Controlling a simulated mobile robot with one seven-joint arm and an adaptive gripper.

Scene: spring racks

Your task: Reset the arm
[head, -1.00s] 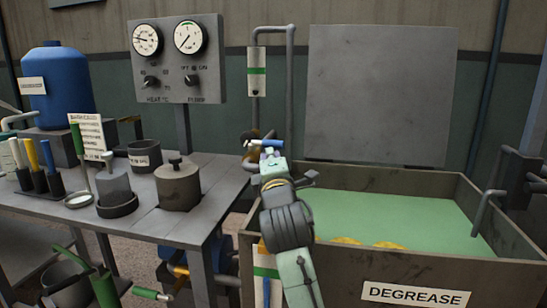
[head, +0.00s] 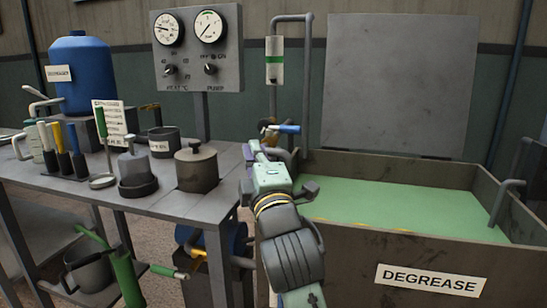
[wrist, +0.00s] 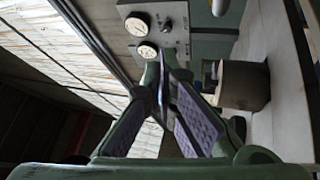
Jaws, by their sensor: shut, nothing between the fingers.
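My gripper (head: 252,155) is raised in front of the gap between the workbench and the degrease tank, pointing away from the head camera. In the wrist view its two fingers (wrist: 163,62) come together at the tips, with nothing between them. The purple pads on the fingers are visible. In the head view my green and grey arm reaches up from the bottom edge and hides part of the tank's left side. A valve with a blue handle (head: 287,128) appears just above and beyond the gripper; whether they touch cannot be told.
The workbench (head: 150,205) on the left holds a lidded grey pot (head: 196,167), a blue drum (head: 82,70) and several coloured-handled tools. A gauge panel (head: 198,50) stands behind. The degrease tank (head: 345,250) with green liquid fills the right.

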